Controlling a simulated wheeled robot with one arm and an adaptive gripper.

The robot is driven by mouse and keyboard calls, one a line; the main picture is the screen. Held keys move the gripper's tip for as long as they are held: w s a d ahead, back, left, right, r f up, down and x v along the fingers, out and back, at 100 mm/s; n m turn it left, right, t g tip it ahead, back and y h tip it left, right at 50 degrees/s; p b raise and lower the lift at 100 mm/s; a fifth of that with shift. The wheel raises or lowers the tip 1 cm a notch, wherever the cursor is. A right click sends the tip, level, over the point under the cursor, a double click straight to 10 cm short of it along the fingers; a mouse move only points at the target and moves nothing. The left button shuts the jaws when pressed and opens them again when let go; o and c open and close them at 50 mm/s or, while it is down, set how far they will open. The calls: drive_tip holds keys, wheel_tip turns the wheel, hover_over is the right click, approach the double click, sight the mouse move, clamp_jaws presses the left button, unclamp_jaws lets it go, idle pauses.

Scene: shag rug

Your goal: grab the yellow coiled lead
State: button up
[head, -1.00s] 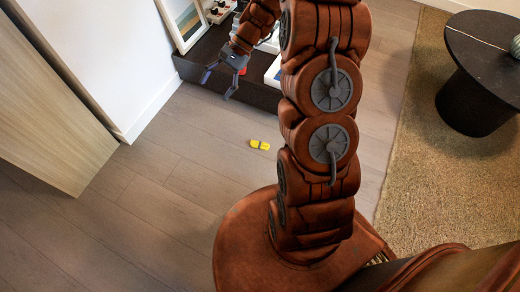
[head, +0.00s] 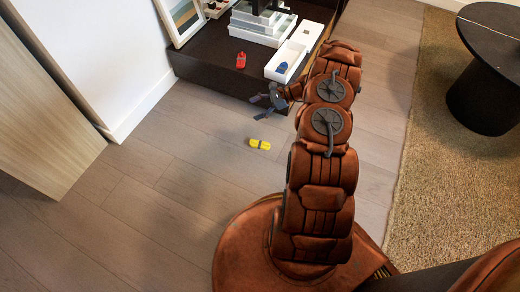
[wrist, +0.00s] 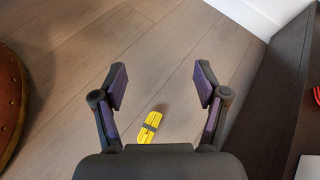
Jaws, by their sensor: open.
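The yellow coiled lead (head: 260,144) lies on the wooden floor in front of the dark low cabinet, with a dark band around its middle. In the wrist view the lead (wrist: 150,127) shows low in the picture, between the fingers and nearer the left one, partly cut off by my gripper's body. My gripper (head: 262,107) is open and empty, just beyond the lead in the head view and apart from it. The wrist view shows both fingers of my gripper (wrist: 160,85) spread wide with floor between them.
A shag rug (head: 430,150) and black round table (head: 485,95) stand right. Floor around the lead is clear.

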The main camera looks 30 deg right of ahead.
drive_tip(key=s+d+f+m+t+b, duration=0.1)
drive_tip(key=d+f+m+b, duration=0.1)
drive_tip(key=f, duration=0.4)
drive_tip(key=s+d+f+m+t+b, duration=0.1)
drive_tip(key=d+f, duration=0.2)
drive_tip(key=f, duration=0.3)
drive_tip(key=m+t+h+b, duration=0.2)
drive_tip(key=m+b, duration=0.1)
drive_tip(key=b, duration=0.2)
approach(269, 145)
drive_tip(key=x, duration=0.3)
drive_tip(key=shift+w+f, duration=0.1)
drive_tip(key=shift+f, duration=0.3)
drive_tip(key=shift+w+a+f+m, duration=0.1)
drive_tip(key=shift+a+m, duration=0.05)
drive_tip(key=shift+m, duration=0.15)
drive_tip(key=shift+r+b+x, duration=0.15)
drive_tip(key=shift+b+x, duration=0.1)
drive_tip(key=shift+x, duration=1.5)
drive_tip(key=shift+r+b+x, duration=0.15)
drive_tip(key=shift+b+x, duration=0.1)
drive_tip(key=shift+x, duration=1.5)
drive_tip(key=shift+w, duration=0.1)
drive_tip(key=c, duration=1.2)
drive_tip(key=shift+a, duration=0.1)
drive_tip(key=shift+c, duration=0.2)
drive_tip(key=shift+r, duration=0.1)
